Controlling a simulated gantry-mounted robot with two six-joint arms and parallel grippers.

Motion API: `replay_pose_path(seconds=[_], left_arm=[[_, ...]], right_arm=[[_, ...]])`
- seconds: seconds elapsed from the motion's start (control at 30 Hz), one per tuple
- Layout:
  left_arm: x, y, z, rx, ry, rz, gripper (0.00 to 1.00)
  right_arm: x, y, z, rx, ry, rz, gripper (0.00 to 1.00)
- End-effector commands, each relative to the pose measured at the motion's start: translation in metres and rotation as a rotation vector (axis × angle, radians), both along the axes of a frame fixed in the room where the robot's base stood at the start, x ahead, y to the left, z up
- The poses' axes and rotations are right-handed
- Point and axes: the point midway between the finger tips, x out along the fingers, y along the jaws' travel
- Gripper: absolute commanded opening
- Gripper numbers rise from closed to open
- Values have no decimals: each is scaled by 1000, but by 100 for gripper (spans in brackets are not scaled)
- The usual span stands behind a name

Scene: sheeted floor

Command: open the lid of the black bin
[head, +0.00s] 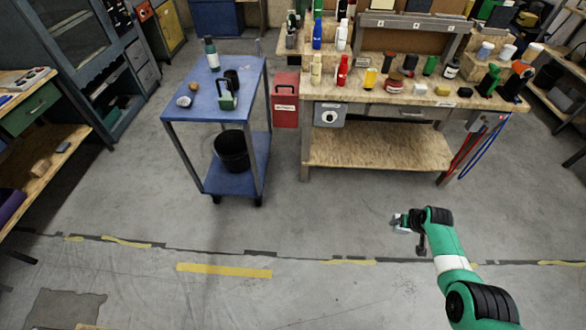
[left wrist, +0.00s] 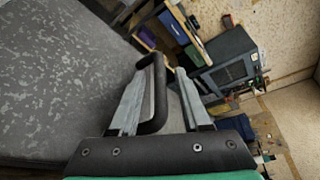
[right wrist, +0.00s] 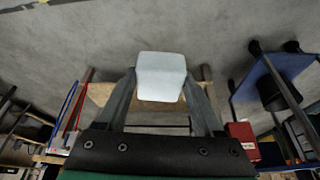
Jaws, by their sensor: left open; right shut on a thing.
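A black bin (head: 232,151) stands on the lower shelf of the blue cart; it also shows at the right of the right wrist view (right wrist: 273,95). I cannot make out a lid on it. My right gripper (head: 403,222) is over the floor, to the right of the cart and apart from the bin. In the right wrist view this gripper (right wrist: 160,95) is shut on a white block-like thing (right wrist: 161,72). My left gripper (left wrist: 158,85) shows only in its wrist view, open, with a black loop-shaped bar (left wrist: 158,95) between its fingers. What that bar belongs to is hidden.
The blue cart (head: 183,106) carries a bottle (head: 211,54), a green-handled thing (head: 226,98) and small items on top. A red box (head: 285,100) stands between the cart and the wooden workbench (head: 375,147), which holds many bottles. The floor in front is clear.

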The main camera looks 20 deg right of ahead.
Motion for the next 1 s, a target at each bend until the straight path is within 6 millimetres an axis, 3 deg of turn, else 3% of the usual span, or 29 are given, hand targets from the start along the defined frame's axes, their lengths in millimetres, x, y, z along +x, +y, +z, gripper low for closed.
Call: replay_pose_path(seconds=[0.27,0.53,0.57,1.0], left_arm=[[2,3,0,0,0,0,47],[2,3,0,0,0,0,2],[2,3,0,0,0,0,0],[2,2,0,1,-1,-1,0]], right_arm=[[0,0,-1,0,0,0,24],[0,0,-1,0,0,0,24],[0,0,-1,0,0,0,24],[0,0,-1,0,0,0,24]])
